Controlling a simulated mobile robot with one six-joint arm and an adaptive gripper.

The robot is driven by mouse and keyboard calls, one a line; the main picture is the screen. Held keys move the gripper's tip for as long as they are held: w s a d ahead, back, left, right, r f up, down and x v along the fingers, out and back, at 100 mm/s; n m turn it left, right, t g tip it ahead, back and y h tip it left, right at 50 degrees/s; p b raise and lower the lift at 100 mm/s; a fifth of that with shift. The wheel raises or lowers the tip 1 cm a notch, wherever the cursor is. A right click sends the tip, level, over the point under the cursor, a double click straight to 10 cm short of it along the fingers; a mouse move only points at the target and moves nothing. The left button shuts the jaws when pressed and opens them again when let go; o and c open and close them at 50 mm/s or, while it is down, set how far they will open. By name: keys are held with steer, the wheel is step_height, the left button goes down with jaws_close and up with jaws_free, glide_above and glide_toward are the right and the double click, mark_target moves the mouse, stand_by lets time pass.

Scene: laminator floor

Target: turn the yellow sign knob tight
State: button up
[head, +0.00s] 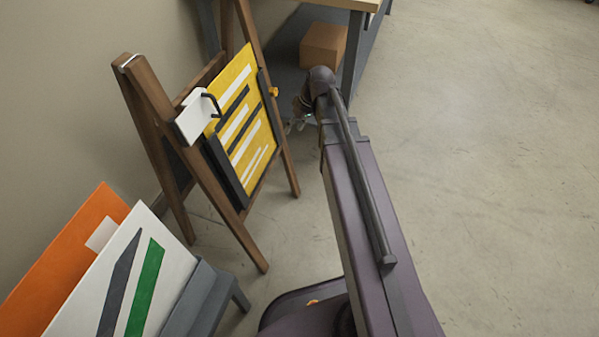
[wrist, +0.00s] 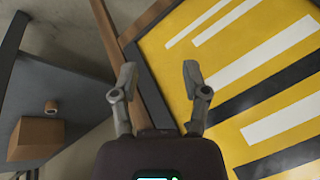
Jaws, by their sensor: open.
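The yellow sign (head: 243,118) with black and white bars stands on a wooden easel. A small yellow-orange knob (head: 273,91) sticks out at the sign's right edge in the head view. I cannot make out the knob in the wrist view. My gripper (head: 294,125) is to the right of the easel and a little below the knob in the head view, partly hidden by my arm.
A white tag with a dark hook (head: 196,118) is at the easel's upper left. Orange (head: 62,255) and white (head: 75,300) panels lean in a grey stand at lower left. A bench with a cardboard box (head: 323,46) stands behind. The floor at right is clear.

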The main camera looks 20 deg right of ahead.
steer(key=s+a+f+m+g+h+b, duration=0.1)
steer(key=s+f+m+h+b, duration=0.3)
steer(key=s, duration=0.7)
steer(key=shift+s+a+f+b, duration=0.35)
steer(key=shift+a+f, duration=0.05)
steer(key=shift+f, duration=0.8)
steer(key=shift+r, duration=0.1)
step_height(320, 180, up, 37)
steer(key=p, duration=3.7)
